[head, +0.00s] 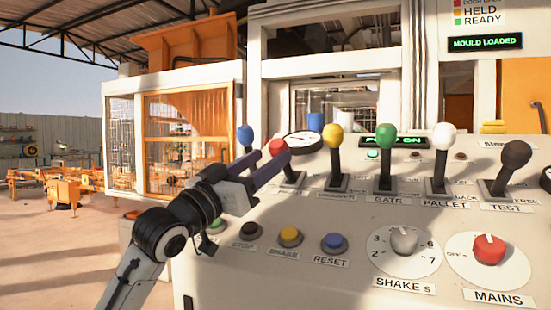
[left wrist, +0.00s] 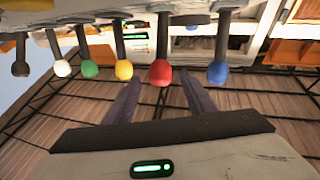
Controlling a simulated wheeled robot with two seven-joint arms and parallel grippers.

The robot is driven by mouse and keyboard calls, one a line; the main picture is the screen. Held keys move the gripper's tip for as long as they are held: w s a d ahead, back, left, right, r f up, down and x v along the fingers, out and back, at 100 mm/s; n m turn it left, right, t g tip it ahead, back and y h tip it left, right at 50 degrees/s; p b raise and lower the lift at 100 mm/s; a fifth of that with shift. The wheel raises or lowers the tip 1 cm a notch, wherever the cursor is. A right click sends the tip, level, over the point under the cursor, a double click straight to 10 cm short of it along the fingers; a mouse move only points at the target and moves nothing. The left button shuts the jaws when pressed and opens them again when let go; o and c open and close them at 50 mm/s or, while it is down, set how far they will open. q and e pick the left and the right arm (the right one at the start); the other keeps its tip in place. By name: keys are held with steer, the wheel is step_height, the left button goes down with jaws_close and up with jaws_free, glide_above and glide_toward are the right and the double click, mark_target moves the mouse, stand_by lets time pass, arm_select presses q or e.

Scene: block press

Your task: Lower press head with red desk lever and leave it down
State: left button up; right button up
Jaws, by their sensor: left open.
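The red desk lever (head: 279,146) stands on the sloped control desk (head: 262,262), its knob up and its label partly hidden by my gripper. My left gripper (head: 273,157) reaches in from the left, with its purple fingers open at the red knob. In the left wrist view the red knob (left wrist: 160,72) shows between the two finger tips (left wrist: 158,80), with a gap to either side. I cannot tell whether a finger touches it. The press head is not clearly identifiable behind the desk. My right gripper is not in view.
Blue (head: 245,136), yellow (head: 333,136), green (head: 385,138), white (head: 443,136) and black (head: 515,155) levers share the row. A round gauge (head: 303,145) sits behind the red lever. Push buttons and knobs lie in front. A display (head: 485,43) reads MOULD LOADED.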

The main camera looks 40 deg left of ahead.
arm_select(q)
steer(key=b+v, duration=0.1)
steer(key=v, duration=0.4)
steer(key=shift+s+f, duration=0.1)
steer(key=shift+s, duration=0.2)
stand_by(1.2)
steer(key=shift+f, duration=0.1)
stand_by(1.6)
